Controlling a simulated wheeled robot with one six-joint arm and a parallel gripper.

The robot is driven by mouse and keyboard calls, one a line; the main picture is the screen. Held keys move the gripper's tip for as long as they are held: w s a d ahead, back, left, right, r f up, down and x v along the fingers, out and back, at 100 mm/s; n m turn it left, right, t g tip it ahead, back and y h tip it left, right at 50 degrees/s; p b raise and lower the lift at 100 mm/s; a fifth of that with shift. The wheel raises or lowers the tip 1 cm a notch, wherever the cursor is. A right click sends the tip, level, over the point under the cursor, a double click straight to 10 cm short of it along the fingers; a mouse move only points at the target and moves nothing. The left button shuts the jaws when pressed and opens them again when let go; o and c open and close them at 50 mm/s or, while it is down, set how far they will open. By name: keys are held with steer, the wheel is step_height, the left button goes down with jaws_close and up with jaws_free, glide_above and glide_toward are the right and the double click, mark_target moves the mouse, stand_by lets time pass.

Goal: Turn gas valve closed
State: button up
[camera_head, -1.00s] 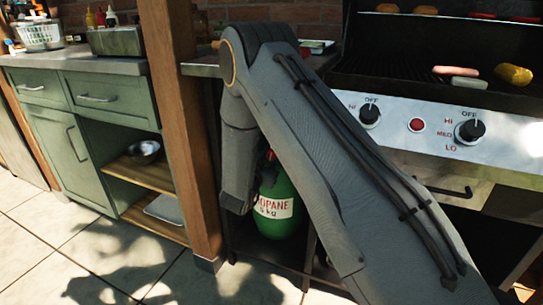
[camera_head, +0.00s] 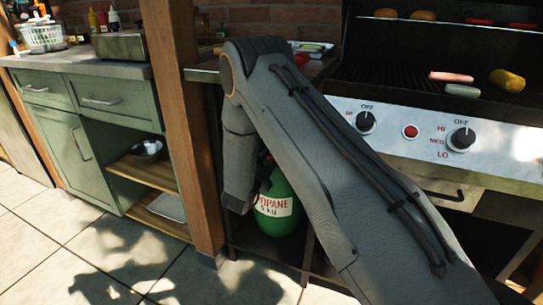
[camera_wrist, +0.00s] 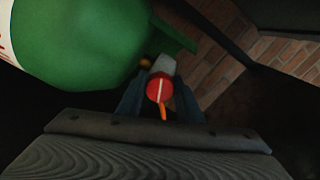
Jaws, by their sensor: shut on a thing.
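The green propane tank (camera_head: 278,208) stands on a low shelf under the counter, partly hidden behind my arm in the head view. In the wrist view the tank (camera_wrist: 80,42) fills the upper left. Its valve has a round red knob (camera_wrist: 159,87) with a white line across it and an orange piece below. My gripper (camera_wrist: 160,98) has its dark fingers on both sides of the red knob and is shut on it. The head view hides the valve and my fingers behind my arm.
A wooden post (camera_head: 183,130) stands close left of the tank. The grill (camera_head: 440,135) with its control knobs is at the right. A green cabinet (camera_head: 85,140) is at the left. A brick wall (camera_wrist: 225,45) lies behind the valve. The tiled floor in front is clear.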

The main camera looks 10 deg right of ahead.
steer(key=shift+m+p, duration=0.4)
steer(key=shift+m, duration=1.4)
steer(key=o, duration=1)
steer(key=shift+a, duration=0.1)
steer(key=shift+s, duration=0.1)
steer(key=p+v, duration=0.1)
steer(key=v, duration=0.6)
steer(key=shift+s+a, duration=0.2)
steer(key=shift+a, duration=0.05)
